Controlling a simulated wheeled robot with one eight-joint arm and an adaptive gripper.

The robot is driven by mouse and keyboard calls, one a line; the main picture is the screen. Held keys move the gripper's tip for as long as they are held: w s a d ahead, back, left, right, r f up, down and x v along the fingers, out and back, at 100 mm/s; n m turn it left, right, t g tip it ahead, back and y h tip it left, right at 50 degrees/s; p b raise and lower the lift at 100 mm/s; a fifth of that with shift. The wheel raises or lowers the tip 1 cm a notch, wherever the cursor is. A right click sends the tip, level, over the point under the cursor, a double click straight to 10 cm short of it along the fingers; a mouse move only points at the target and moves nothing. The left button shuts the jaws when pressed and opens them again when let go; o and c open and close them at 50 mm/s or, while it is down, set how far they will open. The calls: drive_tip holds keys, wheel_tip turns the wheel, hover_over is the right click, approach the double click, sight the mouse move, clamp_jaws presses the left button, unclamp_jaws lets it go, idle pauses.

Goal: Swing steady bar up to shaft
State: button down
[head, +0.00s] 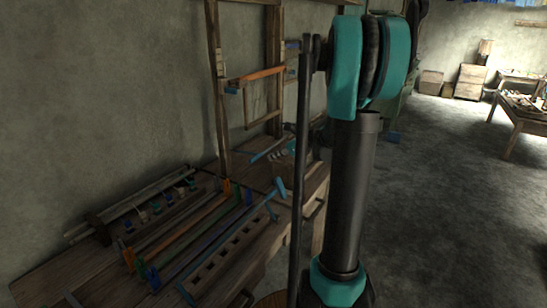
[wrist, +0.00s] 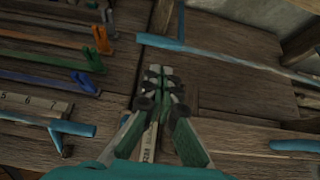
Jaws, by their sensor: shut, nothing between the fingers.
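My gripper (wrist: 160,72) is shut and empty, pointing down over the wooden bench top. In the head view it is mostly hidden behind my arm. A thin blue bar (wrist: 225,54), perhaps the steady bar, lies just beyond the fingertips and slants to the right, apart from them as far as I can tell. It also seems to show in the head view (head: 268,150). Nothing labels the steady bar, so I cannot be sure.
Several coloured bars with upright end pieces, including an orange one (wrist: 102,38) and a blue one (wrist: 84,82), lie left of my gripper. A blue handle (wrist: 72,127) is at lower left, another blue piece (wrist: 295,145) at right. The wooden bench (head: 85,272) stands against the wall.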

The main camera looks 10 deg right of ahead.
drive_tip(key=x, duration=0.7)
drive_tip(key=shift+w, duration=0.15)
drive_tip(key=shift+a+f, duration=0.1)
drive_tip(key=shift+a, duration=0.05)
